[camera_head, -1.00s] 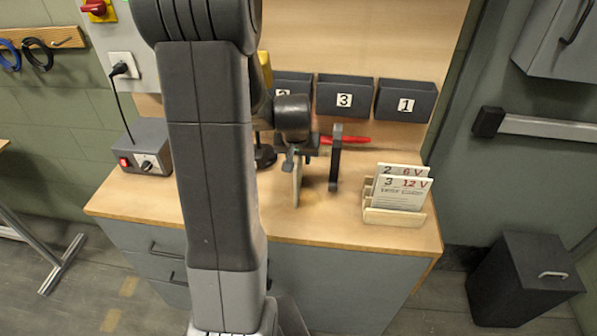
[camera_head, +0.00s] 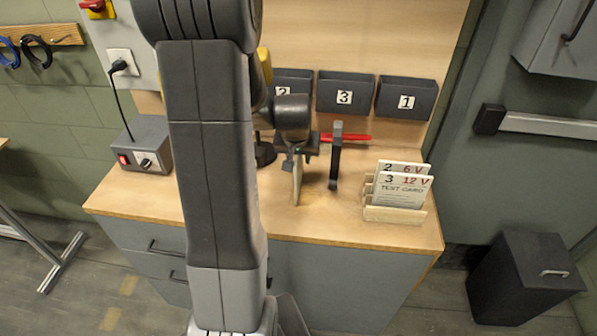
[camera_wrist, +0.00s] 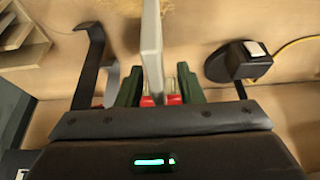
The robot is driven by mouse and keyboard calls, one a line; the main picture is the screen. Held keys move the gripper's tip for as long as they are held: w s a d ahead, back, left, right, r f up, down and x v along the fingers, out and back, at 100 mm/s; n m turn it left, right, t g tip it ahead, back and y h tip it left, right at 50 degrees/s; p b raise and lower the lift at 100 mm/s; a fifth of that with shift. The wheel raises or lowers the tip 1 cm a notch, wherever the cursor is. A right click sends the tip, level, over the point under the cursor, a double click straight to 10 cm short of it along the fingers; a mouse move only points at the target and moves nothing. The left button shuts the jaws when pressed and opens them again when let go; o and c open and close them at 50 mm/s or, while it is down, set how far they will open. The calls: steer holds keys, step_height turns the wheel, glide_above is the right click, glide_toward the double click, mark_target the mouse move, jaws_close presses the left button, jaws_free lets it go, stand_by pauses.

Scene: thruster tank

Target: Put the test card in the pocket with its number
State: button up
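My gripper (camera_wrist: 161,98) is shut on a pale test card (camera_wrist: 153,45), seen edge-on between its red finger pads in the wrist view. In the head view the held card (camera_head: 297,183) hangs upright below my gripper (camera_head: 296,158), above the bench. Its printed face and number cannot be read. Dark wall pockets hang at the back: pocket 2 (camera_head: 293,79), partly hidden by my arm, pocket 3 (camera_head: 345,83) and pocket 1 (camera_head: 406,87). A wooden rack (camera_head: 393,215) at the right holds two cards, marked 2 6 V (camera_head: 402,167) and 3 12 V (camera_head: 404,190).
A dark upright bracket (camera_head: 336,160) stands close right of the held card, with a red tool (camera_head: 354,138) behind it. A black stand (camera_wrist: 237,62) with a yellow cable shows in the wrist view. A grey switch box (camera_head: 143,148) sits at the left. The front bench is clear.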

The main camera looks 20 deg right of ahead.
steer(key=shift+c, duration=0.2)
jaws_close()
steer(key=shift+r, duration=0.1)
